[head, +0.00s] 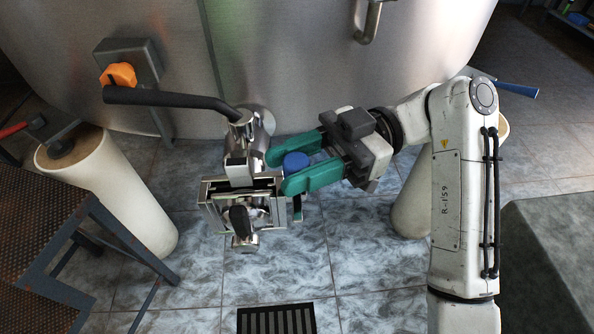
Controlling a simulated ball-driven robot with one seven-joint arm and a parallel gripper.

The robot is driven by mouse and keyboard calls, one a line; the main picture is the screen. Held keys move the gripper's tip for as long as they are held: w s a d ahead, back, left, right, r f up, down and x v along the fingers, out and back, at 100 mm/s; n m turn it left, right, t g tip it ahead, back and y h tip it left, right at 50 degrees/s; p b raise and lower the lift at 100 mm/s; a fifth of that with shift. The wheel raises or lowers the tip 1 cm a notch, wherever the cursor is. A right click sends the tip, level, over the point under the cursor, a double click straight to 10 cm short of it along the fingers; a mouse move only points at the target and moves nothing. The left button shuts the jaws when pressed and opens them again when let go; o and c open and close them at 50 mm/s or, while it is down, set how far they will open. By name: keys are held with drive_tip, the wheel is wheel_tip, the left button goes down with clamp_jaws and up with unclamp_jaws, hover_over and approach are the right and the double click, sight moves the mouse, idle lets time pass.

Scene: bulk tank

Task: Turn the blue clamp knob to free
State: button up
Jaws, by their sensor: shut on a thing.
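The blue clamp knob (296,161) is at the right side of the metal valve fitting (240,195), low in front of the steel tank. My gripper (285,168) comes in from the right. Its two green fingers lie on either side of the knob, one behind it and one in front, and are shut on it. The fingers hide part of the knob. I cannot tell which way the knob is turned.
A long black-handled lever (170,98) reaches left above the fitting. An orange knob (119,76) sits on a grey box on the steel tank (290,60). Metal steps (50,235) stand at left. A floor drain (276,320) lies in front; the tiles around it are clear.

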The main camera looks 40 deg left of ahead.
drive_tip(key=shift+s+h, duration=0.1)
drive_tip(key=shift+h, duration=0.2)
drive_tip(key=o, duration=0.9)
drive_tip(key=shift+o, duration=0.2)
drive_tip(key=b+v, duration=0.6)
drive_tip(key=v, duration=0.4)
drive_tip(key=shift+w+b, duration=0.35)
drive_tip(key=shift+w, duration=0.05)
drive_tip(key=shift+d+f, duration=0.15)
